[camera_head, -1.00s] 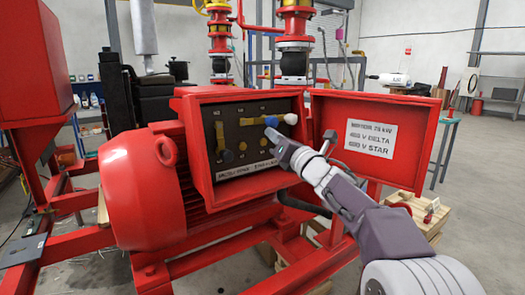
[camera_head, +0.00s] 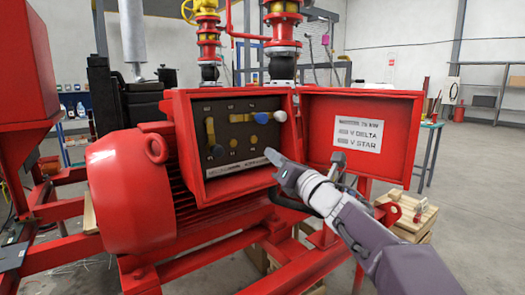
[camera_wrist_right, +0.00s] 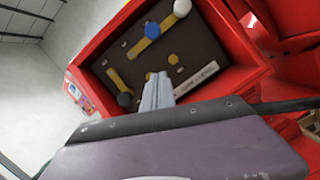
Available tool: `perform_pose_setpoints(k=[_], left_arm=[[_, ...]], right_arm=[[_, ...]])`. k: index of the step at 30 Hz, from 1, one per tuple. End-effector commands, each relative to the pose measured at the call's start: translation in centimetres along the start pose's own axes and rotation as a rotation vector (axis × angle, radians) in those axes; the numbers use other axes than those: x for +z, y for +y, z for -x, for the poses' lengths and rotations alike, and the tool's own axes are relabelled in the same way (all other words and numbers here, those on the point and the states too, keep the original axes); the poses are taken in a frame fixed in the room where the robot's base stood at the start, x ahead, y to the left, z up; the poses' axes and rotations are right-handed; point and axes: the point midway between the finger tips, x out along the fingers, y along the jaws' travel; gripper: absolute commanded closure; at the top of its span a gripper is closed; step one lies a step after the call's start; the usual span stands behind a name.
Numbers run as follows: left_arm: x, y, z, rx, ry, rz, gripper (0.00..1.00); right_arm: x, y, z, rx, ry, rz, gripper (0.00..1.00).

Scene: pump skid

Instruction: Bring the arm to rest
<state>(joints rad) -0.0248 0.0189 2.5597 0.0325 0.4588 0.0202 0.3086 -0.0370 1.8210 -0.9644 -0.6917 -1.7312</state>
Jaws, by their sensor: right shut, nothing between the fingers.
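My right gripper (camera_head: 272,158) is shut and empty. It is in front of the lower right corner of the red terminal box (camera_head: 183,135), apart from the terminal board (camera_head: 222,155). In the right wrist view its closed fingers (camera_wrist_right: 158,85) point at the board (camera_wrist_right: 195,45). The board carries a vertical brass link (camera_head: 210,131) on the left and a horizontal brass link (camera_head: 240,118) at the upper right. My left gripper is out of view.
The open red door (camera_head: 385,110) with a white label stands right of the box. The red motor (camera_head: 125,195) is left of it. A wooden crate (camera_head: 410,215) with a red-handled tool stands low at the right. Open floor (camera_head: 470,200) lies beyond.

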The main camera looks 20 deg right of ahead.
Motion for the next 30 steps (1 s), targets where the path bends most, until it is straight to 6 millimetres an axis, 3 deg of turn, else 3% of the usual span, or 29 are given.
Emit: perform_pose_setpoints(k=[6, 14, 17, 20, 21, 23, 26, 27, 30], left_arm=[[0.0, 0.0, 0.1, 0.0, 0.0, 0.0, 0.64], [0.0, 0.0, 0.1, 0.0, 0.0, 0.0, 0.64], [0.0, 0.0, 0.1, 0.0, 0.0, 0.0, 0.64], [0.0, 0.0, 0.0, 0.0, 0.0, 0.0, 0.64], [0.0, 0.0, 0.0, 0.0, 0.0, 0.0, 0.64], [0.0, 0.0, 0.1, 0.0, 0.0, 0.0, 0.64], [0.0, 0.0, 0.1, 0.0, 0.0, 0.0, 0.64], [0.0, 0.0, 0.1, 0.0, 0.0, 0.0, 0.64], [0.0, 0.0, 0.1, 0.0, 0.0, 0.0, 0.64]], right_arm=[[0.1, 0.1, 2.6, 0.0, 0.0, 0.0, 1.0], [0.0, 0.1, 2.8, 0.002, 0.001, 0.0, 1.0], [-1.2, 1.6, 2.1, 0.037, 0.025, -0.012, 1.0], [-7.6, 2.8, 1.0, 0.055, 0.127, -0.136, 1.0], [-11.0, 1.4, 1.1, -0.025, 0.172, -0.265, 1.0], [-15.9, -1.4, 2.0, -0.191, 0.227, -0.507, 1.0], [-23.5, -5.6, 5.7, -0.513, 0.27, -0.895, 1.0], [-26.3, -7.0, 7.7, -0.652, 0.267, -1.04, 1.0], [-32.3, -9.5, 13.8, -1.01, 0.202, -1.358, 1.0]])
